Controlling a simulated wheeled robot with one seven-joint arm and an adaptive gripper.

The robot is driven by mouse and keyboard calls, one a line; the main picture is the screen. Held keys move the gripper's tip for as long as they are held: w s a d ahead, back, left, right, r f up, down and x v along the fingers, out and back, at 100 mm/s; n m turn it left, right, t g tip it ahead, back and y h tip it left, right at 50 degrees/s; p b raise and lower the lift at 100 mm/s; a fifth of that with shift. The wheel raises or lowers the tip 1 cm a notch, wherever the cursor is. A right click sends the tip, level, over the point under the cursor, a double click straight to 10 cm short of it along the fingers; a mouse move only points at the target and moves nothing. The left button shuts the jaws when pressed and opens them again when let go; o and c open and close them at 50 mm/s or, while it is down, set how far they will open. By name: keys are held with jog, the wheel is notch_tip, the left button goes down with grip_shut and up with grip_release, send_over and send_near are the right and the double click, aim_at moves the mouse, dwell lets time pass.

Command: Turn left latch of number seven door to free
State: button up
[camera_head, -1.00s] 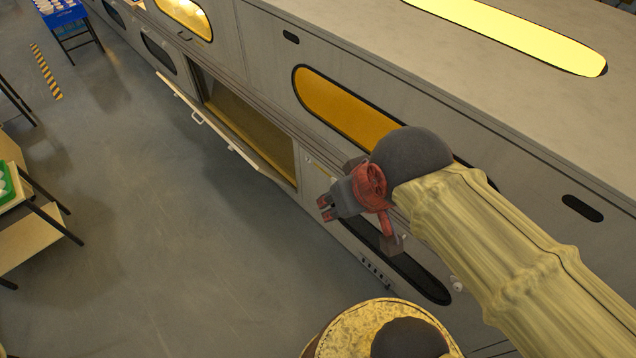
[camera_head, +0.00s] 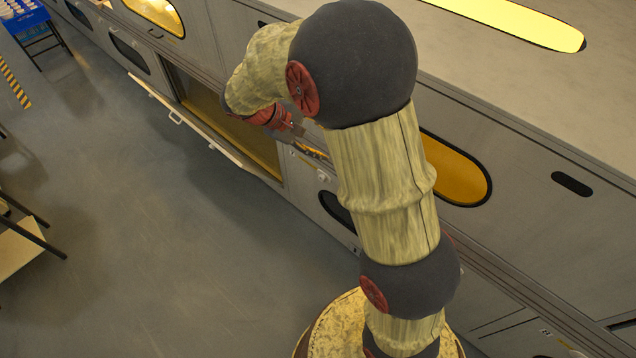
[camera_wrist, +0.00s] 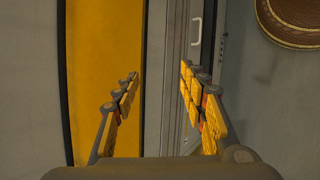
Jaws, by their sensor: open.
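A closed lower door with a dark oval window (camera_head: 338,210) is partly hidden behind my arm in the head view. A small pale latch (camera_head: 323,176) shows near its upper left corner. I cannot read a door number or the latch's setting. My gripper (camera_head: 318,153) is close to the cabinet front, just above this latch, and partly hidden by my arm. In the wrist view my gripper (camera_wrist: 158,95) is open with nothing between its fingers. Beyond the fingers are an amber window (camera_wrist: 105,60) and a grey rail. A white handle (camera_wrist: 196,24) shows above the right finger.
To the left a lower door (camera_head: 195,122) hangs open over the floor, exposing a compartment (camera_head: 235,125). An amber upper window (camera_head: 455,170) is right of my arm. A blue crate (camera_head: 25,18) and a table (camera_head: 20,245) stand far left. The floor between is clear.

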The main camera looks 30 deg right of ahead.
aim_at(321, 179)
jog(key=w+d+f+n+h, duration=0.1)
jog(key=w+f+n+h, duration=0.1)
jog(key=w+f, duration=0.35)
jog(key=w+f+n+t+h, duration=0.1)
jog(key=w+f+h, duration=0.15)
jog(key=f, duration=0.65)
jog(key=w+d+f+n+h, duration=0.1)
jog(key=w+f+n+h, duration=0.1)
jog(key=w+f, duration=0.35)
notch_tip(321, 179, down, 23)
jog(key=a+n+t+h+b, duration=0.2)
jog(key=n+t, duration=0.4)
jog(key=t, duration=0.1)
jog(key=x, duration=0.2)
jog(key=b+x, duration=0.1)
jog(key=x, duration=0.4)
jog(key=shift+s+d+r+b, duration=0.15)
jog(key=shift+d+b, duration=0.15)
jog(key=shift+d, duration=0.1)
jog(key=c, duration=0.3)
jog(key=c, duration=0.8)
grip_shut()
